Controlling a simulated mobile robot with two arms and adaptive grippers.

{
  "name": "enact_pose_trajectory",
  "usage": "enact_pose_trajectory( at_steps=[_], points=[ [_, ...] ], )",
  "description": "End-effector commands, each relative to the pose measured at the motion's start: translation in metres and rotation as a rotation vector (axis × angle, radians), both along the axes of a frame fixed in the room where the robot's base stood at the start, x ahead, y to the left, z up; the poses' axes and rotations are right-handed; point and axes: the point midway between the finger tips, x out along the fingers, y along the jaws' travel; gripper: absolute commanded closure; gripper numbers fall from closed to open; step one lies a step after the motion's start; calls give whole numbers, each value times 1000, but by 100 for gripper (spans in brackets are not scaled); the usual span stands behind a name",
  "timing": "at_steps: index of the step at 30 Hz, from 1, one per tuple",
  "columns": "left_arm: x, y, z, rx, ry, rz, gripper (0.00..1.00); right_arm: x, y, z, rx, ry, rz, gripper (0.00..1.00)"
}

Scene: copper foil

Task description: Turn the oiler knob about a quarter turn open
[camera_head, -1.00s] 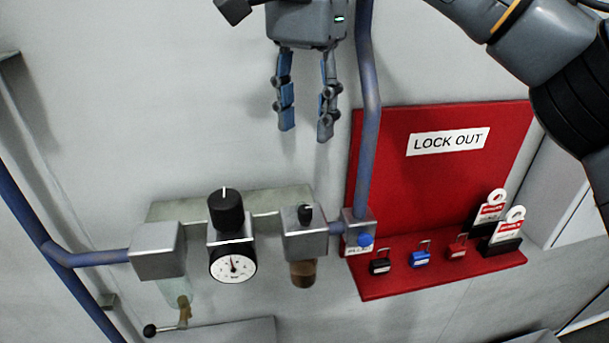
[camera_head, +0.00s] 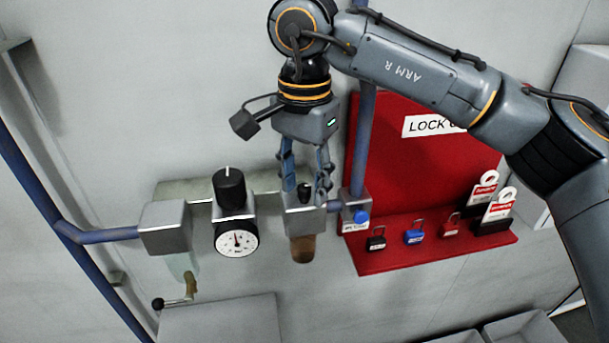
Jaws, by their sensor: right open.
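The oiler is the right-hand unit of the air line, a grey metal block (camera_head: 306,217) with a brown bowl (camera_head: 303,248) below. Its small black oiler knob (camera_head: 304,192) stands on top of the block. My right gripper (camera_head: 305,194) is open and points down, with one finger on the left of the knob and one on the right. I cannot tell whether either finger touches the knob. My left gripper is not in view.
A large black regulator knob (camera_head: 229,188) and a gauge (camera_head: 237,240) are left of the oiler. A blue pipe (camera_head: 361,150) rises close on the right. A red lock-out board (camera_head: 400,165) with several padlocks is beyond it.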

Motion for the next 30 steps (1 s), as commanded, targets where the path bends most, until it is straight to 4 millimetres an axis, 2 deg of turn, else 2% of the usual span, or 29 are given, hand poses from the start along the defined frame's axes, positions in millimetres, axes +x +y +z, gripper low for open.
enact_pose_trajectory(
  at_steps=[4,8,11,15,23,30],
  points=[
    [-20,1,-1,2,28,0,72,0,0,-3,0,0,0,57],
    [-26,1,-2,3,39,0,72,0,0,-2,0,0,0,57],
    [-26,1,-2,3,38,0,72,0,0,-2,0,0,0,73],
    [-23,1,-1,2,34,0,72,0,0,-2,0,0,0,100],
    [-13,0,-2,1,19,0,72,0,0,-3,1,1,-11,100],
    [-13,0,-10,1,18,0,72,0,0,-4,0,0,-95,100]
  ],
)
